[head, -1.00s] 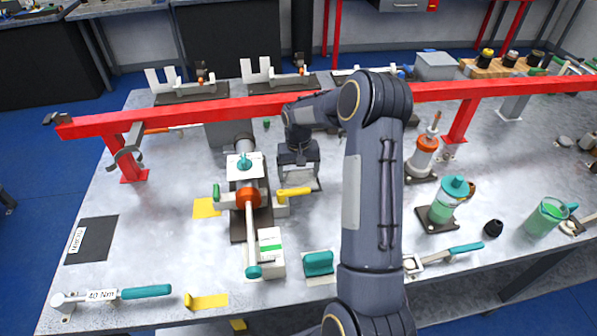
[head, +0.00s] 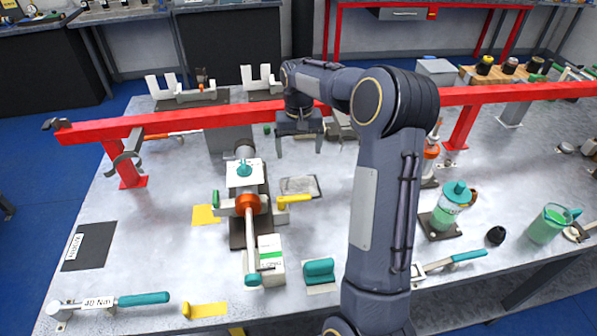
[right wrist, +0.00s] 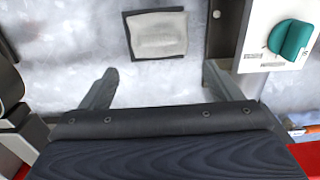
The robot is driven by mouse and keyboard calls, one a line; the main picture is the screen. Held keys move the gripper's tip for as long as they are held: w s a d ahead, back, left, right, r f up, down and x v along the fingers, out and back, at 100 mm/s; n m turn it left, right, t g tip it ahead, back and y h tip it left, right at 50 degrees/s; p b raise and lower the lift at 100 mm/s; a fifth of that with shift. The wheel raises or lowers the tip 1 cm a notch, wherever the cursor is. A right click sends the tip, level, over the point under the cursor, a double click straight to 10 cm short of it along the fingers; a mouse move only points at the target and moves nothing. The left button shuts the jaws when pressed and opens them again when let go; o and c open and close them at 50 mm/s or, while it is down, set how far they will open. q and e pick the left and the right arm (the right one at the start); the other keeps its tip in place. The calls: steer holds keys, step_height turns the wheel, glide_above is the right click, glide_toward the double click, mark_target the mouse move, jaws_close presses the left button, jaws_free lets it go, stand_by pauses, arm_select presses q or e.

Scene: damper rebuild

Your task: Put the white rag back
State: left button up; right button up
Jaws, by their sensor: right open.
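The white rag (head: 299,186) lies flat on a small dark mat (head: 318,194) on the bench, to the right of the clamped damper. In the right wrist view the rag (right wrist: 158,34) lies within the dark edge of the mat (right wrist: 128,48). My right gripper (head: 299,150) is open and empty. It hangs above the bench behind the rag, near the red rail, apart from the rag. Its spread fingers (right wrist: 160,72) also show in the right wrist view, with nothing between them. My left gripper is not in view.
The red rail (head: 205,116) crosses the bench close to my right gripper. The clamped damper with its orange collar (head: 247,203) and yellow handle (head: 294,199) stands left of the rag. A teal-capped jar (head: 451,203) stands at the right.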

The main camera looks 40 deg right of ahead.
steer(key=s+a+r+n+t+y, duration=0.15)
steer(key=s+a+r, duration=0.25)
steer(key=s+a, duration=0.45)
steer(key=s+a+r+n+t+y, duration=0.1)
steer(key=s+a+r+n+t, duration=0.15)
steer(key=s+a+r, duration=0.55)
steer(key=s+a+f, duration=0.2)
steer(key=s+f, duration=0.1)
steer(key=s, duration=0.2)
steer(key=s+a+f+t+y, duration=0.1)
steer(key=s+a+f, duration=0.2)
steer(key=s+f, duration=0.1)
steer(key=shift+s+a+f+t, duration=0.2)
steer(key=shift+s+t, duration=0.1)
steer(key=shift+s, duration=0.4)
stand_by(0.3)
